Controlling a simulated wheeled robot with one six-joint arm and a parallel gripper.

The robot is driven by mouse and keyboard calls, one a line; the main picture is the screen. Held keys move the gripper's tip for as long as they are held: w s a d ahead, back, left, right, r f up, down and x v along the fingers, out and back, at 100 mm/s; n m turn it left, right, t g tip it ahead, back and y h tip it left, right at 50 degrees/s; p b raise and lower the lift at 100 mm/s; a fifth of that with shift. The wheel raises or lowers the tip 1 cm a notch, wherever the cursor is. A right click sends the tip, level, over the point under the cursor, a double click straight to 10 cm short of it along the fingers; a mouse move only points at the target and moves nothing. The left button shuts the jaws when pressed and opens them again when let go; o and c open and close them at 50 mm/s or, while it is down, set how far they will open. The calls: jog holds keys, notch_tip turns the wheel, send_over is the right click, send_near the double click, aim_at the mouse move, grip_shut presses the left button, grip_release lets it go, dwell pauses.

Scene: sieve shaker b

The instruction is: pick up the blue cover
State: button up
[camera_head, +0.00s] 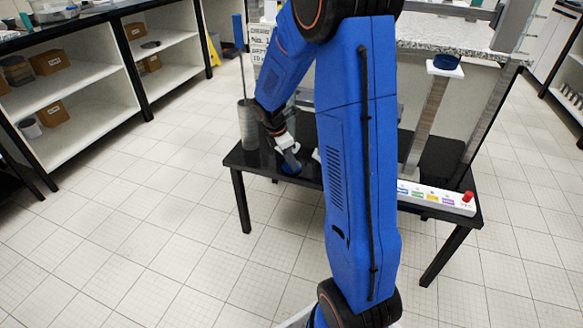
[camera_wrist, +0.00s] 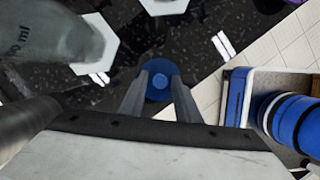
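A round blue cover (camera_head: 291,167) with a lighter blue middle lies near the left end of the black table, just under my gripper (camera_head: 291,153). In the wrist view the blue cover (camera_wrist: 160,68) sits straight ahead, at the ends of my gripper's two grey fingers (camera_wrist: 160,88). The fingers are apart, one on each side of the cover's middle, and overlap its outer part in this view. The gripper looks open. I cannot tell whether the tips touch the cover. My arm hides the middle of the table in the head view.
A grey cylinder (camera_head: 247,125) stands left of my gripper; a clear vessel marked in ml (camera_wrist: 62,38) is close in the wrist view. A white panel (camera_head: 430,196) with a red button lies along the table's front right. A blue disc (camera_head: 446,62) tops a white stand.

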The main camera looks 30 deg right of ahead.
grip_shut()
